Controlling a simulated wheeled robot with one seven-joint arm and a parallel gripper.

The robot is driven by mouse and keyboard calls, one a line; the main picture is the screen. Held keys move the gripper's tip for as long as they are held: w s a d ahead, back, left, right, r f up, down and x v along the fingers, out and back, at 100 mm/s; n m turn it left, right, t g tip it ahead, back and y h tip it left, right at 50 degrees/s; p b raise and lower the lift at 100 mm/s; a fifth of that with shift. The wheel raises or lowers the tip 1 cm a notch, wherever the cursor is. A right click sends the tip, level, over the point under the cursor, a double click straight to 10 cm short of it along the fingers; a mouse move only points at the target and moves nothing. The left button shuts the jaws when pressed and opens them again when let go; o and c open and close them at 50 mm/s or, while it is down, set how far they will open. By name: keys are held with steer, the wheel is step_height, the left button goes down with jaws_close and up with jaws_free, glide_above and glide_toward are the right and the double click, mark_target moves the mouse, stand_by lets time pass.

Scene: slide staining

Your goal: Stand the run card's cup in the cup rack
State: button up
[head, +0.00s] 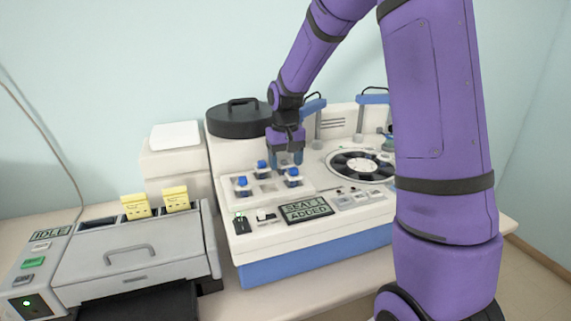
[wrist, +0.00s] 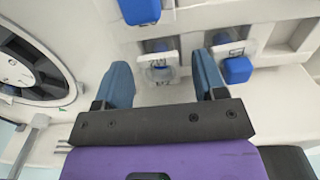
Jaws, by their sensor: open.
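My gripper (head: 288,160) hangs low over the back of the cup rack (head: 266,187), a white block with square slots on the machine's left. In the wrist view its two blue fingers (wrist: 162,68) are apart. Between them shows a small clear-and-white cup (wrist: 160,70) with dark marks, apparently standing in a slot; I cannot tell whether the fingers touch it. Blue-topped cups stand in the rack at the left (head: 242,182), back (head: 262,165) and right (head: 292,173). Blue tops also show in the wrist view (wrist: 238,69). I cannot read which cup the run card names.
The machine has a round dark carousel (head: 360,166) at right, a black lid (head: 238,118) behind and a display (head: 307,210) reading "SEAL 1 ADDED". A grey unit (head: 130,255) with yellow pieces (head: 176,198) stands left, its panel reading "IDLE". My arm hides the right side.

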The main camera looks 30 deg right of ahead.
step_height(320, 180, up, 12)
steer(key=s+a+r+t, duration=0.1)
steer(key=s+a+r, duration=0.25)
steer(key=s, duration=0.35)
steer(key=s+a+n+t, duration=0.1)
steer(key=s+a+t, duration=0.1)
steer(key=s, duration=0.9)
steer(key=s+a+r+n+t, duration=0.1)
steer(key=s+a+t, duration=0.1)
steer(key=s, duration=0.9)
steer(key=shift+s+a+r, duration=0.15)
steer(key=shift+s+a, duration=0.05)
steer(key=shift+s, duration=0.05)
